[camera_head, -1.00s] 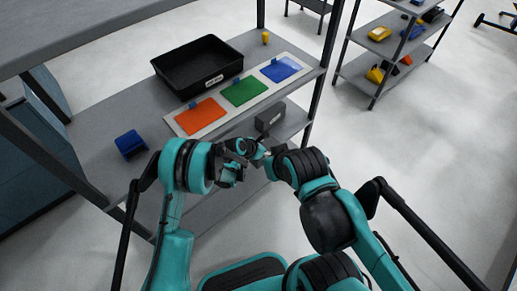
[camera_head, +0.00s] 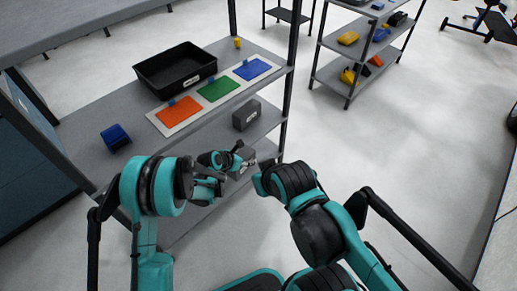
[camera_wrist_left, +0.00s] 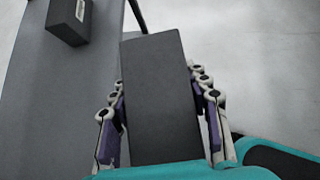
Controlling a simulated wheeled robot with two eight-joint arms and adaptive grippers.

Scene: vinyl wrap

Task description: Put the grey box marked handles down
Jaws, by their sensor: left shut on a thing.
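My left gripper (camera_head: 226,164) is shut on a grey box (camera_head: 243,158). In the left wrist view the grey box (camera_wrist_left: 160,95) fills the space between the two fingers (camera_wrist_left: 162,125). Its plain dark face shows there, with no label in sight. A second grey box (camera_head: 247,114) with a pale label stands farther back on that shelf, also in the left wrist view (camera_wrist_left: 66,22). I cannot read its label. My right gripper is not visible.
Above, the upper shelf (camera_head: 90,112) holds a black bin (camera_head: 175,70), a strip with orange, green and blue patches (camera_head: 214,92), a blue item (camera_head: 115,137) and a yellow item (camera_head: 238,43). A shelf post (camera_head: 286,110) stands close on the right. Bare lower shelf shows between the boxes.

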